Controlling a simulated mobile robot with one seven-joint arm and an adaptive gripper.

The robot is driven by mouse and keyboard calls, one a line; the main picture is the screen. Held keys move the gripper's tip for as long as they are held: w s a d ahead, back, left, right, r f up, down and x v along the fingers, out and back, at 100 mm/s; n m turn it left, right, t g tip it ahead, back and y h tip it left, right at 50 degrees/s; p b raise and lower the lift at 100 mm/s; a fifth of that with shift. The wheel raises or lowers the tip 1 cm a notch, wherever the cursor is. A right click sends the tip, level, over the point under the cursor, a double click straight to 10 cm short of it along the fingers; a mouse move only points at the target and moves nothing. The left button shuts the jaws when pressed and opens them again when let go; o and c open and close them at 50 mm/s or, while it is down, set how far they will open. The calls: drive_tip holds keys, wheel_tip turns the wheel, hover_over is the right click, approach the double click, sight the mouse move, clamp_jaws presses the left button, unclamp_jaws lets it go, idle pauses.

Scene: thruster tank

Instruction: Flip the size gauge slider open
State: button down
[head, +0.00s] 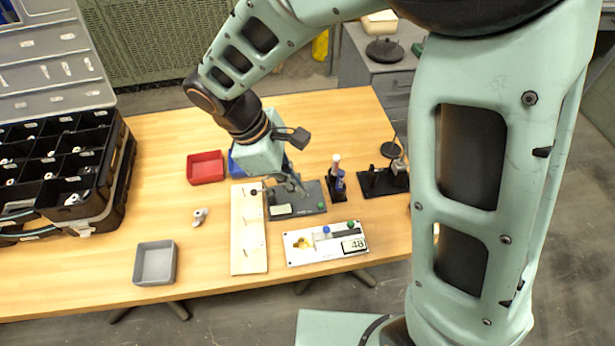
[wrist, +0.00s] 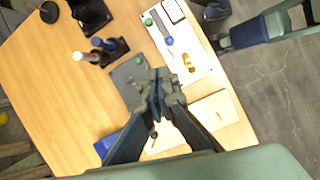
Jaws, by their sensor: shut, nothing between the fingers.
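Two gauge-like devices are on the wooden table; I cannot tell for sure which is the size gauge. One is a white panel (head: 302,249) with a blue knob (head: 326,231), a green knob, a yellow piece and a display reading 48. It also shows in the wrist view (wrist: 199,63), with a grey bar under its blue knob (wrist: 169,41). The other is a dark grey plate (head: 314,195) with a small display and a green button. My gripper (head: 300,190) is shut and empty above the dark plate. In the wrist view its fingertips (wrist: 166,88) hide part of that plate.
A pale board (head: 248,256) lies left of both devices. A red tray (head: 205,167), a partly hidden blue tray (head: 236,164) and a grey tray (head: 155,264) stand around it. Upright stands (head: 337,185) are to the right. A black compartment case (head: 85,190) fills the left.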

drive_tip(key=shift+n+g+y, duration=0.3)
drive_tip(key=shift+n+y, duration=0.1)
drive_tip(key=shift+n, duration=0.2)
drive_tip(key=s+a+f, duration=0.2)
drive_tip(key=a, duration=0.1)
drive_tip(key=shift+s+f, duration=0.1)
drive_tip(key=shift+f, duration=0.1)
drive_tip(key=shift+d, duration=0.1)
drive_tip(key=b, duration=0.1)
approach(320, 234)
drive_tip(key=f, duration=0.1)
drive_tip(key=a+f, duration=0.2)
drive_tip(key=shift+s+a+f, duration=0.25)
drive_tip(key=shift+s+f, duration=0.05)
drive_tip(key=shift+f, duration=0.1)
drive_tip(key=d, duration=0.3)
drive_tip(key=shift+w+d, duration=0.15)
drive_tip(key=shift+w, duration=0.05)
drive_tip(key=shift+d+f, duration=0.1)
drive_tip(key=shift+d, duration=0.15)
drive_tip(key=shift+w+d, duration=0.2)
drive_tip(key=shift+d, duration=0.55)
drive_tip(key=shift+w+d, duration=0.25)
drive_tip(key=shift+d, duration=0.5)
